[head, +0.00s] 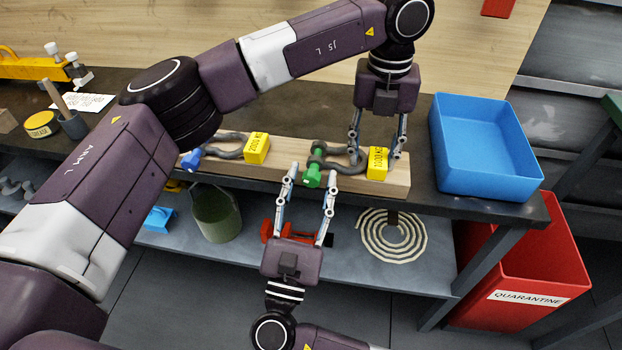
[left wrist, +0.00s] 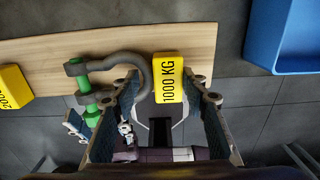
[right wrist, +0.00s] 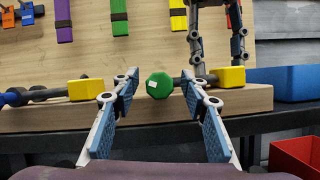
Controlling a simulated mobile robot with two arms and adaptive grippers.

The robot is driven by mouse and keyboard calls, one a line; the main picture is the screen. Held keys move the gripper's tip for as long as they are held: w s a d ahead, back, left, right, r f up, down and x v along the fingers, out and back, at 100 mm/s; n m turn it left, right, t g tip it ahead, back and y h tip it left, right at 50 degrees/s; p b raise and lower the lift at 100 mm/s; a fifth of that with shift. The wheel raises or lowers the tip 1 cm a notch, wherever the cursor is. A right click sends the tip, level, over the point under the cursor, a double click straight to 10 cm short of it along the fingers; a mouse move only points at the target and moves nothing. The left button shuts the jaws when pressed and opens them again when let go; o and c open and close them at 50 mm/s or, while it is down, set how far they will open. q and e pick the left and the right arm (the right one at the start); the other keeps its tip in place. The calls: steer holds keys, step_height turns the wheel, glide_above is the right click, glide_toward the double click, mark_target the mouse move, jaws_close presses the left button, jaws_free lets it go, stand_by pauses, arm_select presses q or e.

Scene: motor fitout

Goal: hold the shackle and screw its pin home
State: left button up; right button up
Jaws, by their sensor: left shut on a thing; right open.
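The grey shackle (head: 345,167) with a yellow 1000 KG tag (left wrist: 168,78) lies on the wooden block. Its green pin (left wrist: 87,88) runs through the shackle's ears, with the head (right wrist: 160,86) facing my right gripper. My left gripper (head: 377,158) is shut on the shackle at its bow end from above; the tag shows between the fingers in the left wrist view. My right gripper (head: 312,180) is open, its fingertips on either side of the green pin head. Whether they touch it, and how deep the thread sits, I cannot tell.
A second shackle (head: 225,148) with a blue pin and yellow tag lies left on the block (head: 395,185). A blue bin (head: 487,190) stands right on the bench. A red quarantine bin (head: 530,313) stands below. The lower shelf holds a green bucket (head: 216,215) and coil (head: 395,250).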

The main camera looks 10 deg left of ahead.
steer(key=shift+w+r, duration=0.1)
steer(key=shift+w, duration=0.1)
steer(key=shift+c, duration=0.3)
jaws_close()
steer(key=m+h, duration=0.1)
steer(key=m, duration=0.2)
steer(key=m+g+h, duration=0.1)
steer(key=m+h, duration=0.1)
steer(key=m, duration=0.1)
steer(key=shift+o, duration=0.3)
jaws_free()
steer(key=shift+s, duration=0.1)
steer(key=v, duration=1.2)
